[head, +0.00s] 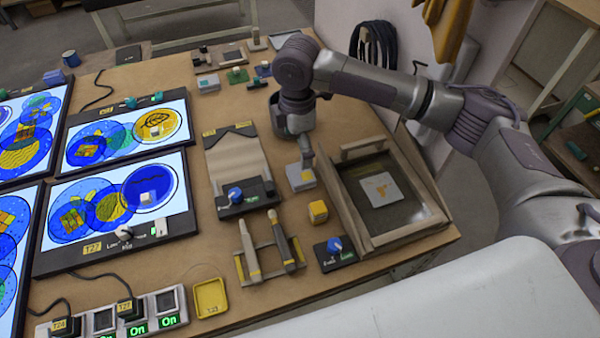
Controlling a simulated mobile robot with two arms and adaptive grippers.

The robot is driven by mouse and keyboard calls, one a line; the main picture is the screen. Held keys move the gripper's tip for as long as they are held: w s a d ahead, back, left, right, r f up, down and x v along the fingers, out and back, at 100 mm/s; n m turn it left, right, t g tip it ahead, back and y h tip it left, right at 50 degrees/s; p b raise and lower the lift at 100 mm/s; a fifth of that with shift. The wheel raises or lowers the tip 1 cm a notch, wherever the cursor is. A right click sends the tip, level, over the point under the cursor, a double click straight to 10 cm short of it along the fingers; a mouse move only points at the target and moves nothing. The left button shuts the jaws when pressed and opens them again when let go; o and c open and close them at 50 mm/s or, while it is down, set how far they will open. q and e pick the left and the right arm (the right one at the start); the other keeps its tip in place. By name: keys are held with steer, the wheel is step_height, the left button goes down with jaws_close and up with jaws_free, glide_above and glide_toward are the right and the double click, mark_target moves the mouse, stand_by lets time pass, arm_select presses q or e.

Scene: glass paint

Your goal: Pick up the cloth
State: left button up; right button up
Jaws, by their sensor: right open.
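A small pale grey, folded-looking piece with a yellow edge (301,180) lies on the wooden table, left of the framed tray; it may be the cloth, but I cannot tell for sure. My right gripper (306,158) points down just above and behind this piece. It is open, and its fingers are small and partly hidden in the head view; I cannot tell whether they touch the piece. A yellow fabric-like item (450,28) hangs on the wall at the top right. My left gripper is not in view.
The framed tray (420,223) holds a white square (380,190) right of my gripper. A yellow cube (318,211), a blue-knobbed box (334,252) and a tool holder (268,275) stand in front. Tilted screens (115,195) fill the left. Small parts (237,75) lie behind.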

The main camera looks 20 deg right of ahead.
mark_target(301, 172)
step_height(301, 172, down, 3)
steer(key=shift+f, duration=0.1)
steer(key=f+p, duration=0.1)
steer(key=f, duration=0.2)
steer(key=shift+d, duration=0.2)
step_height(301, 172, down, 3)
steer(key=shift+d+f+p, duration=0.15)
steer(key=shift+p, duration=0.4)
steer(key=shift+f, duration=0.15)
steer(key=c, duration=1.2)
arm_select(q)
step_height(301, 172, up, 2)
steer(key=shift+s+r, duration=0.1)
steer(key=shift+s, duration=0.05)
